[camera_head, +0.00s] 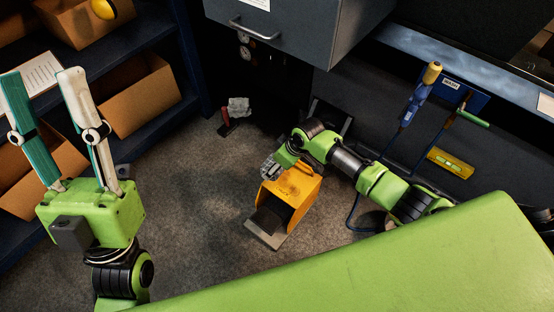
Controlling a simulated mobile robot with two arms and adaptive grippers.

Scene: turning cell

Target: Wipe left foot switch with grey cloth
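An orange foot switch (298,187) with a hooded cover and a dark pedal stands on the floor in the middle. My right arm reaches down from the right, and my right gripper (282,160) is at the top left edge of its hood. A crumpled grey lump, apparently the grey cloth (268,167), shows at that gripper; its fingers are hidden, so I cannot tell how they hold it. Touching or just above the hood cannot be told. My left gripper (42,85) is raised at the left, fingers wide apart, empty.
A pale crumpled piece (239,106) lies by a red and black object (227,122) on the floor. Shelves with cardboard boxes (140,95) stand at the left. A grey drawer cabinet (285,25) overhangs the back. A yellow level (450,163) lies at the right. Floor left of the switch is clear.

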